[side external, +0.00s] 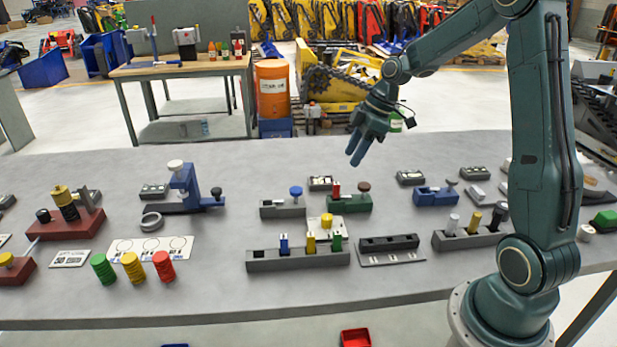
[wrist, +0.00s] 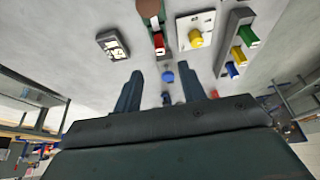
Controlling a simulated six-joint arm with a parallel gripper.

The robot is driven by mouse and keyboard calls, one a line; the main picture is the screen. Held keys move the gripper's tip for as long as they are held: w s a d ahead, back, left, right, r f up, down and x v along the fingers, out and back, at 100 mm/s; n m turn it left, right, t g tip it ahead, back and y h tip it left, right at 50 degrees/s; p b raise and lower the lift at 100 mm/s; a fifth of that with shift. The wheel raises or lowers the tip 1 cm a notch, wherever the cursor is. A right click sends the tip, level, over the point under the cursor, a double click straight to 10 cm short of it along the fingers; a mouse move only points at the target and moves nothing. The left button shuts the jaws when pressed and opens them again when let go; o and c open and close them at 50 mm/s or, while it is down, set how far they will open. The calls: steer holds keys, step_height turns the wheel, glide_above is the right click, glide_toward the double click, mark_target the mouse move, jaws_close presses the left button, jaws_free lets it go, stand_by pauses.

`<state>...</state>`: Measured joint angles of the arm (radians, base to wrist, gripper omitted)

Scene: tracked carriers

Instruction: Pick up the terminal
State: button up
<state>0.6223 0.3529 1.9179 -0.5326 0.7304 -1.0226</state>
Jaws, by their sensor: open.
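No object is labelled as the terminal. Small dark boxes with pale inset tops look most like terminals; one (side external: 321,183) lies behind the green fixture (side external: 348,205). That box also shows in the wrist view (wrist: 113,45), left of the red block. Similar boxes lie at the left (side external: 155,191) and right (side external: 410,178). My gripper (side external: 358,150) is above the rear of the table, pointing down and to the left, apart from everything. In the wrist view its fingers (wrist: 162,88) are spread, with nothing held; a blue knob (wrist: 167,76) shows beyond, between them.
A grey rack (side external: 260,263) with blue, yellow and green blocks stands in front. A blue clamp fixture (side external: 184,195) stands left of centre. A white plate with a yellow knob (side external: 326,220) is beside the green fixture. The table's front strip is clear.

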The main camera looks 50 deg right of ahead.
mark_target(338, 184)
steer(key=shift+x, duration=2.95)
steer(key=shift+f, duration=0.1)
steer(key=shift+x, duration=2.5)
steer(key=shift+c, duration=0.2)
jaws_close()
